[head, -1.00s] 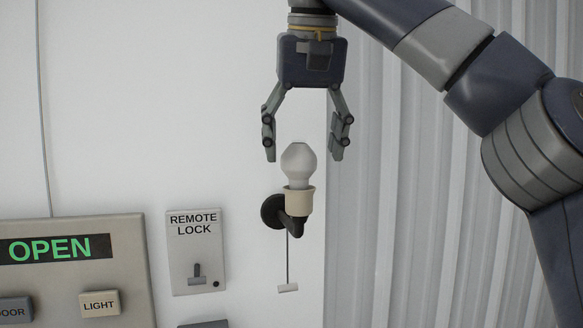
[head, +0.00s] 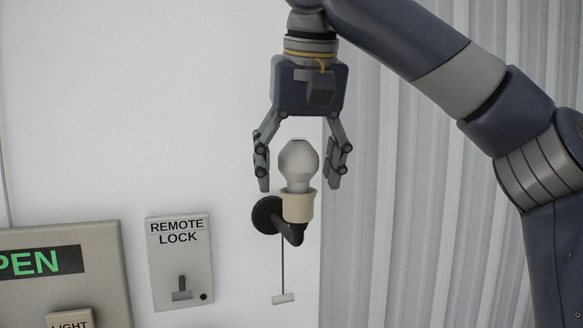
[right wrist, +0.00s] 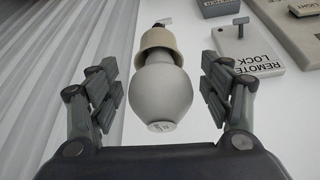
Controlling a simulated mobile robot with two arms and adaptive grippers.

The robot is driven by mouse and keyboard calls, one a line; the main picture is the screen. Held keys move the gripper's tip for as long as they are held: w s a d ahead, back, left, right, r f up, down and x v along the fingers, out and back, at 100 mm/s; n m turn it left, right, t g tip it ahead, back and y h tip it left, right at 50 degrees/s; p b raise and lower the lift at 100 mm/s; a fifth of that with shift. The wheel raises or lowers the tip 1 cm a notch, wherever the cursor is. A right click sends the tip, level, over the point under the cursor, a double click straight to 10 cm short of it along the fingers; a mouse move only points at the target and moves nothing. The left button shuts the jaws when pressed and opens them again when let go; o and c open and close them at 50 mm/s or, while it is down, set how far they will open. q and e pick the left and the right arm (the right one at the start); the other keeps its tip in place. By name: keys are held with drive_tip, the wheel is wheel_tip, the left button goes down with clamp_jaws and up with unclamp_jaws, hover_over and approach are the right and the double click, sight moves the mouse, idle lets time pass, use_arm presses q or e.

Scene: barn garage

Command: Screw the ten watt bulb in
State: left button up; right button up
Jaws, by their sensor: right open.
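A frosted white bulb (head: 298,163) stands upright in a cream socket (head: 298,206) on a dark wall mount (head: 266,214). A pull cord with a small white handle (head: 284,298) hangs below it. My right gripper (head: 298,180) points down over the bulb with its fingers open, one on each side and apart from the glass. In the right wrist view the bulb (right wrist: 160,92) sits between the two open fingers (right wrist: 162,92), with small print on its top too small to read. The socket (right wrist: 158,42) shows beyond it. My left gripper is not in view.
A remote lock plate (head: 181,258) with a small lever is on the wall to the left of the bulb. A grey control panel (head: 100,290) with a green lit display is at the lower left. Corrugated grey wall (head: 400,220) lies behind my right arm.

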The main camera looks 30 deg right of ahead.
drive_tip(key=shift+s, duration=0.2)
drive_tip(key=shift+c, duration=0.7)
drive_tip(key=c, duration=0.7)
drive_tip(key=m+h, duration=0.1)
drive_tip(key=m, duration=0.2)
drive_tip(key=shift+m+g, duration=0.3)
drive_tip(key=shift+c, duration=0.2)
drive_tip(key=shift+a+m+g+h, duration=0.15)
drive_tip(key=shift+m+g+h, duration=0.25)
drive_tip(key=shift+m, duration=0.6)
drive_tip(key=shift+w+f, duration=0.1)
drive_tip(key=shift+f, duration=0.05)
drive_tip(key=m+g+h, duration=0.1)
drive_tip(key=m, duration=0.2)
drive_tip(key=shift+m, duration=0.3)
drive_tip(key=shift+a+f+m+g, duration=0.1)
drive_tip(key=shift+m+g, duration=0.5)
drive_tip(key=shift+m, duration=0.8)
